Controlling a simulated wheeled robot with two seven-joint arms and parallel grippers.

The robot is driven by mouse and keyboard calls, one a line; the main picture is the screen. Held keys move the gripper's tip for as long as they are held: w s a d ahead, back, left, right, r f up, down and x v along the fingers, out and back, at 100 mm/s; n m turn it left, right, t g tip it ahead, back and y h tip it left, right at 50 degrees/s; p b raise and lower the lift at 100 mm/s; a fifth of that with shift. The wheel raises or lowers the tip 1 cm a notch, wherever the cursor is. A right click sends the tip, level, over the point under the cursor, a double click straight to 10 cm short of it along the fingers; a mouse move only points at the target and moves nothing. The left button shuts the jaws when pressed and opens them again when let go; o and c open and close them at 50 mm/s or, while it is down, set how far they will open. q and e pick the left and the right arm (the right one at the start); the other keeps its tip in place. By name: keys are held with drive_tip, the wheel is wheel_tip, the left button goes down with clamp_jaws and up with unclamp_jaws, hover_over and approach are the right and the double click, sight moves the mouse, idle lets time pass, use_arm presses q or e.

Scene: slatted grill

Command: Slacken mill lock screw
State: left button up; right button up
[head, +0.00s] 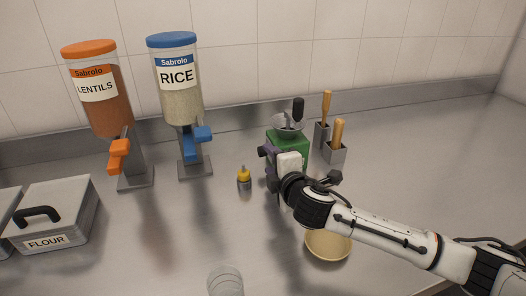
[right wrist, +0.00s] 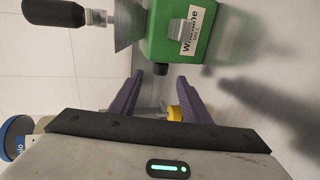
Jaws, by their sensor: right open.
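The green mill (head: 287,140) stands on the counter with a metal hopper and a black-gripped crank (head: 298,108) on top. My right arm hides part of it in the head view. The right wrist view shows the mill body (right wrist: 175,35) close up, with a partly readable white label. My left gripper is not in view.
A yellowish bowl (head: 328,246) sits below my forearm, a clear glass (head: 225,281) at the front. Lentils (head: 100,92) and rice (head: 178,90) dispensers and a flour bin (head: 55,212) are left. Utensil holders (head: 335,153) stand right.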

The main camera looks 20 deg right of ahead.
sight(263, 153)
drive_tip(key=x, duration=0.6)
drive_tip(key=shift+w, duration=0.2)
drive_tip(key=shift+c, duration=0.3)
drive_tip(key=c, duration=1)
